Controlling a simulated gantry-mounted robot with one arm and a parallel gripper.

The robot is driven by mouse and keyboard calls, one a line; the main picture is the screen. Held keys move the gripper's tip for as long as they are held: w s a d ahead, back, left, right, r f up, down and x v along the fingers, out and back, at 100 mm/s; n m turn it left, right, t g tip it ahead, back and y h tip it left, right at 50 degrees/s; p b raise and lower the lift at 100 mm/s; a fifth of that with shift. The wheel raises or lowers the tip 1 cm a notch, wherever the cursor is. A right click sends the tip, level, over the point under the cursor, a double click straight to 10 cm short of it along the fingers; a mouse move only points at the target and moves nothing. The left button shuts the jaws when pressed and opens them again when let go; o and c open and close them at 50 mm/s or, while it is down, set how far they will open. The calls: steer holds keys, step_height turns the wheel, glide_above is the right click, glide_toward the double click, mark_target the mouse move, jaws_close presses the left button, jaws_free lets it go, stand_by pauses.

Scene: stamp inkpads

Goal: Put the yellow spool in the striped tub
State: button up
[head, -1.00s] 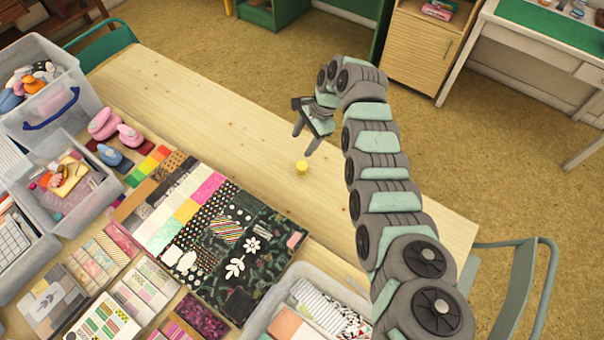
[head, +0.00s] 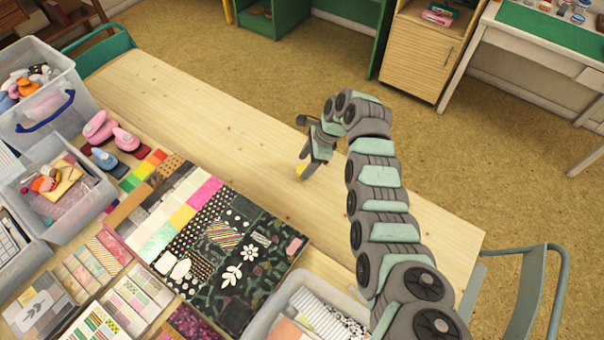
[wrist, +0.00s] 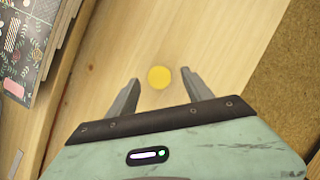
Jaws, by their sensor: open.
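The yellow spool (head: 300,171) stands on the bare wooden table, partly hidden by my gripper in the head view. In the wrist view the spool (wrist: 159,77) shows as a round yellow top, just ahead of and between my two fingertips. My gripper (wrist: 160,86) is open and empty, with a finger on either side and bare wood around the spool. In the head view my gripper (head: 308,166) is low over the table at the spool. I cannot make out a striped tub in these frames.
Patterned paper sheets (head: 232,255) cover the table to the left of the spool. Clear plastic bins (head: 62,205) with craft supplies stand at the far left, and another bin (head: 262,318) is at the front. The table's back strip (head: 190,105) is clear.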

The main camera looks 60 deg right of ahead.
mark_target(302, 170)
steer(key=shift+b+x, duration=0.5)
steer(key=shift+x, duration=1.5)
steer(key=shift+s, duration=0.2)
steer(key=shift+c, duration=0.2)
jaws_close()
